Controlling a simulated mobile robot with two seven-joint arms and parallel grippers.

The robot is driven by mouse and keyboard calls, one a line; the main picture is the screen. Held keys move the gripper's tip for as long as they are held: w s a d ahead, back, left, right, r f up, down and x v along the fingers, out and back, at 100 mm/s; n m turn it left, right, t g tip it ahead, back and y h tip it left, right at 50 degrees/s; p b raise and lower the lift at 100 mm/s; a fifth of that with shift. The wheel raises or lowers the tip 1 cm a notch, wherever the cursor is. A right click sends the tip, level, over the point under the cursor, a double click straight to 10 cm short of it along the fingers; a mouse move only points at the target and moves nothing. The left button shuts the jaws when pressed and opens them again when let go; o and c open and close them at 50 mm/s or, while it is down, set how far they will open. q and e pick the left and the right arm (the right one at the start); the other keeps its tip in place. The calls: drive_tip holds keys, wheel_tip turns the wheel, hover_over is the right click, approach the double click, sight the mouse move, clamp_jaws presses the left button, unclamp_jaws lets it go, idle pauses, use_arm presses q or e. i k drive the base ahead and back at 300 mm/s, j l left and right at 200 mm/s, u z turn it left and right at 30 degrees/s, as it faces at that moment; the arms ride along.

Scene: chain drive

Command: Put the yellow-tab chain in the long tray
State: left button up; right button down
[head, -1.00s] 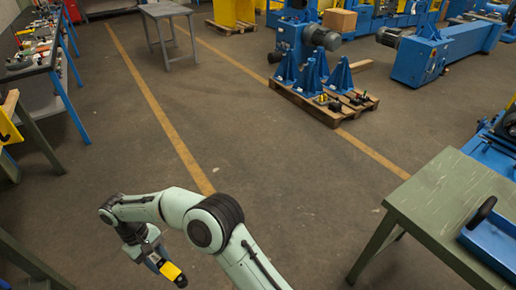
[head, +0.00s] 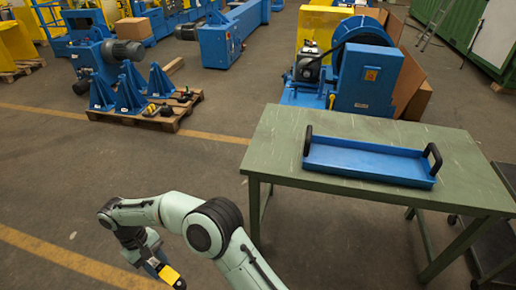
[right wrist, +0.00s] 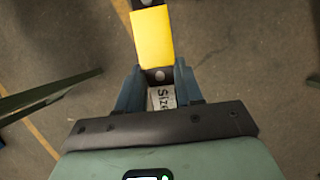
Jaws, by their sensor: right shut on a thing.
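The yellow-tab chain (head: 169,275) hangs from my right gripper (head: 154,262) at the bottom of the head view. In the right wrist view the right gripper (right wrist: 159,88) is shut on a dark link with a pale label whose letters partly show. The yellow tab (right wrist: 152,36) sticks out just beyond the fingertips, and the chain's far end runs out of that view. The long blue tray (head: 370,160) with black end handles stands on a green table, right of and apart from my gripper. It looks empty. My left gripper is not in view.
The green table (head: 285,135) is clear around the tray, with its legs standing on the floor. A pallet (head: 160,118) with blue stands and a blue machine (head: 365,80) lie behind. Open floor (head: 90,180) lies left of the table.

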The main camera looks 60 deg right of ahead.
sight(378, 166)
drive_tip(key=l+z, duration=0.1)
drive_tip(key=z, duration=1.2)
drive_tip(key=i+l, duration=0.1)
drive_tip(key=l, duration=0.35)
drive_tip(key=i+l, duration=0.1)
drive_tip(key=l, duration=0.75)
drive_tip(key=i+l, duration=0.15)
drive_tip(key=l, duration=0.3)
